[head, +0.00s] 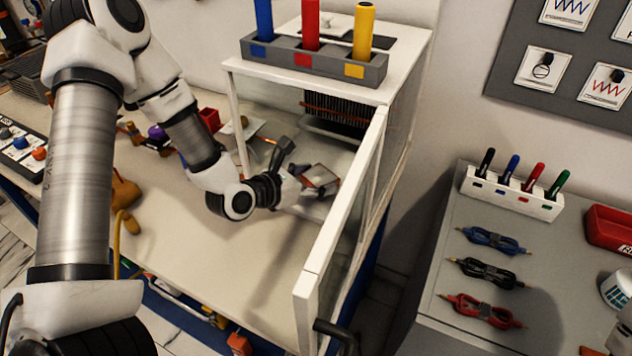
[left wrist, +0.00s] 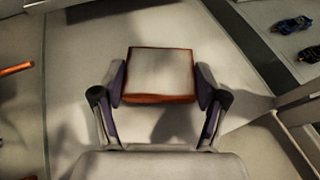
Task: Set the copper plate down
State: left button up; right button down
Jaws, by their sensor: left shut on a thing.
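The copper plate (left wrist: 158,76) is a small square with a pale, shiny face and a copper-coloured edge, seen in the left wrist view. My left gripper (left wrist: 160,88) is shut on it, one finger on each side. In the head view the left gripper (head: 299,179) holds the plate (head: 319,178) inside the glass-walled cabinet (head: 338,238), near its open side. The plate looks tilted there, and the gripper partly hides it. I cannot tell whether it touches the surface below. My right gripper is not in view.
A dark finned rack (head: 336,112) stands at the back of the cabinet. Its open glass door (head: 342,228) juts toward the front. Blue, red and yellow cylinders stand in a grey holder (head: 313,66) on top. The bench (head: 215,240) has bare room in front.

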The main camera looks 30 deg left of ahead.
pick_arm(q)
jog(key=shift+f, duration=0.4)
jog(key=shift+s+a, duration=0.1)
jog(key=shift+f, duration=0.2)
jog(key=o, duration=1.5)
jog(key=shift+r, duration=0.1)
